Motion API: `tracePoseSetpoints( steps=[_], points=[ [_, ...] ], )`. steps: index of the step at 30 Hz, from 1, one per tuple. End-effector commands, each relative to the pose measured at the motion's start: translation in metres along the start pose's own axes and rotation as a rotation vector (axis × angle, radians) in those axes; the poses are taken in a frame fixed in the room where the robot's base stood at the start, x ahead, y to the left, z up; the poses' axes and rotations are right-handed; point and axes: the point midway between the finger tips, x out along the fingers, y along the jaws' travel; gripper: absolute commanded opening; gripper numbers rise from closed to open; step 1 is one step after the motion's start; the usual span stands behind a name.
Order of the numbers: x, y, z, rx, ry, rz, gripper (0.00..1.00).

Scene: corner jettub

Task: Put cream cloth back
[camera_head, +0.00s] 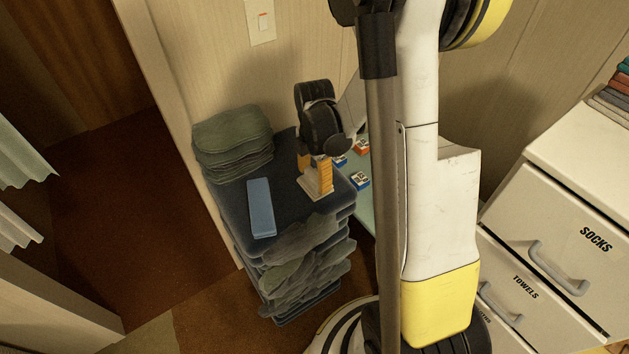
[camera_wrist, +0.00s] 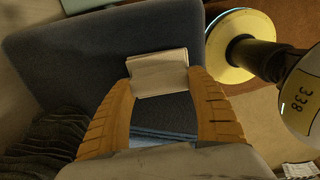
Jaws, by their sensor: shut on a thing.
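The cream cloth (camera_head: 318,187) is a small folded piece at the right part of the dark blue top (camera_head: 285,205) of a layered stack. My gripper (camera_head: 315,178) points down from above with its orange fingers shut on the cloth. In the wrist view the cream cloth (camera_wrist: 158,74) lies between the fingertips (camera_wrist: 162,82), over the dark blue surface (camera_wrist: 85,60). The cloth is at or just above that surface; I cannot tell whether it touches.
A flat blue folded cloth (camera_head: 261,207) lies left of my gripper. A pile of grey-green cloths (camera_head: 232,143) is at the back left. Small coloured boxes (camera_head: 360,180) sit behind to the right. White drawers labelled SOCKS (camera_head: 560,235) stand right. Brown floor (camera_head: 95,190) is clear left.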

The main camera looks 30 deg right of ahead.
Motion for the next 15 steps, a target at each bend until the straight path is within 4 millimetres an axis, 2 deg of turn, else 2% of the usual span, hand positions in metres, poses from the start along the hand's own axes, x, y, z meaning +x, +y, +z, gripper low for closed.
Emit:
tracePoseSetpoints(
  steps=[1, 11, 12, 14, 15],
  points=[
    [0.0059, 0.0001, 0.0001, 0.0, 0.0, 0.0, 0.32],
    [0.0078, -0.0002, 0.0002, 0.0, 0.0, 0.0, 0.32],
    [0.0075, -0.0002, 0.0002, 0.0, 0.0, 0.0, 0.71],
    [0.0067, -0.0002, 0.0002, 0.0, 0.0, 0.0, 0.88],
    [0.0066, -0.0002, 0.0002, 0.0, 0.0, 0.0, 0.88]
  ],
)
